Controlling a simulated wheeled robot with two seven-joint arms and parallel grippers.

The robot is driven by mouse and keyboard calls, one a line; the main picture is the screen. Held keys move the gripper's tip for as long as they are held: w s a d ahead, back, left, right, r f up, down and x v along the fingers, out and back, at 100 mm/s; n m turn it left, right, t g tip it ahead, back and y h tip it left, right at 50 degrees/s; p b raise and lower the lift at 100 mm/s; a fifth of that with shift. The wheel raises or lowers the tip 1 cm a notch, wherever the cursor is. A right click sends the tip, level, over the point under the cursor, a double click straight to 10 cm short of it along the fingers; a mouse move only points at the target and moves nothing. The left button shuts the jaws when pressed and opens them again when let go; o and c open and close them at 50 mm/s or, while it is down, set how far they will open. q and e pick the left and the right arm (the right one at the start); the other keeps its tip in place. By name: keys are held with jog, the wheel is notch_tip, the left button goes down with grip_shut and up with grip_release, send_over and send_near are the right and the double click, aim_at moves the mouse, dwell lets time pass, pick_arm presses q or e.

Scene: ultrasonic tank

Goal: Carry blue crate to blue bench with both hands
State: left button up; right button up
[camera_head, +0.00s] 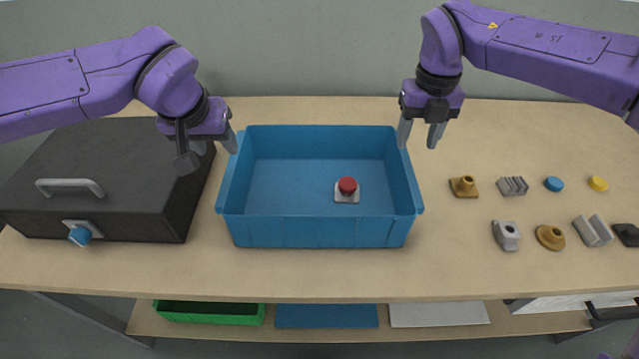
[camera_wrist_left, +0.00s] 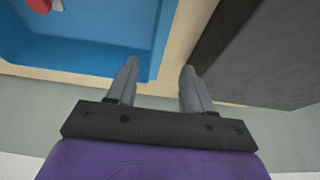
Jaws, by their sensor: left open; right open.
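The blue crate (camera_head: 320,233) stands upright on the wooden bench, with a red-topped button on a white base (camera_head: 347,189) inside it. I cannot tell whether any fingertip touches the crate.
A dark box (camera_head: 100,185) with a handle and blue knob stands close to the crate's left. Below, a shelf holds a green bin (camera_head: 210,319), a blue panel (camera_head: 326,316) and a pale panel (camera_head: 438,314).

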aim_at(232, 164)
pick_arm(q)
jog(key=shift+f, duration=0.2)
pick_arm(e)
jog(key=shift+s+f, duration=0.1)
jog(key=shift+f, duration=0.15)
pick_arm(q)
jog(key=x, duration=0.2)
jog(key=w+x, duration=0.1)
jog(key=x, duration=0.2)
pick_arm(e)
jog(key=f, duration=0.1)
jog(key=w+f, duration=0.1)
jog(key=f, duration=0.3)
jog(key=shift+w, duration=0.25)
pick_arm(q)
jog(key=x, duration=0.4)
jog(key=shift+f, duration=0.4)
pick_arm(e)
jog(key=f, duration=0.5)
jog(key=shift+s, duration=0.3)
pick_arm(q)
jog(key=shift+w+f, duration=0.3)
jog(key=shift+f, duration=0.1)
pick_arm(e)
jog(key=shift+w+f, duration=0.15)
jog(key=shift+f, duration=0.25)
pick_arm(q)
jog(key=shift+s, duration=0.1)
pick_arm(e)
jog(key=shift+r, duration=0.1)
